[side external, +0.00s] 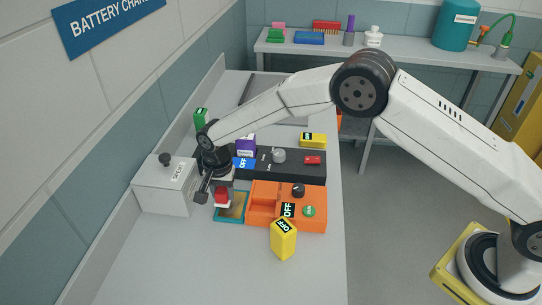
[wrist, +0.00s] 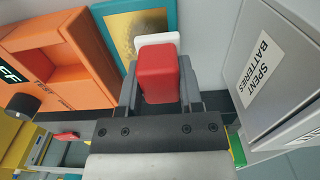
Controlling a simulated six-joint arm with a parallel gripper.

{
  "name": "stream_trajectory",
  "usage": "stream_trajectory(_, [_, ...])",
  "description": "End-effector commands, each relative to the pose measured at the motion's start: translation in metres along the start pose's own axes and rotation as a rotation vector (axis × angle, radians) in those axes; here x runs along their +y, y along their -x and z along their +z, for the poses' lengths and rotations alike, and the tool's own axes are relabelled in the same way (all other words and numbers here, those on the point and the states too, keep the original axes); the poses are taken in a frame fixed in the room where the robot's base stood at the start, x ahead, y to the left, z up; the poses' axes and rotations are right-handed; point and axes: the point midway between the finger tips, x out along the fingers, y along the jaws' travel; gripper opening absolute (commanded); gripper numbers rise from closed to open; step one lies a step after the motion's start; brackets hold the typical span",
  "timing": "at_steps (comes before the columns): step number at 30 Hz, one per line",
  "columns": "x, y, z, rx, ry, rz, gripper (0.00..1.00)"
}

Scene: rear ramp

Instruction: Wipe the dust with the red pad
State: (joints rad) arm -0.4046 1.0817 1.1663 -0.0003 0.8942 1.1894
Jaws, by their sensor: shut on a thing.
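The red pad (side external: 222,197) is a red block with a white face, held in my gripper (side external: 219,190), which points down at the bench. In the wrist view the red pad (wrist: 158,78) sits between the fingers, its white face (wrist: 157,39) farthest from me. The dust (wrist: 140,27) is a yellow-brown speckled patch inside a teal-framed panel (wrist: 103,10). In the side view the panel (side external: 231,219) lies just right of and below the pad. The pad overlaps the panel's edge in view; I cannot tell whether it touches.
A grey spent batteries box (side external: 165,190) stands close left of my gripper. An orange tester (side external: 262,212) adjoins the panel on the right. A black unit (side external: 300,165) is behind. A yellow OFF block (side external: 284,240) stands in front. The bench's front left is clear.

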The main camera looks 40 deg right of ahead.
Motion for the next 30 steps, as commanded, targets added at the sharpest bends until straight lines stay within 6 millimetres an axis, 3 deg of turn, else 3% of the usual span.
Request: stream_trajectory(30, [0.000, -0.014, 0.000, 0.000, 0.000, -0.001, 0.00])
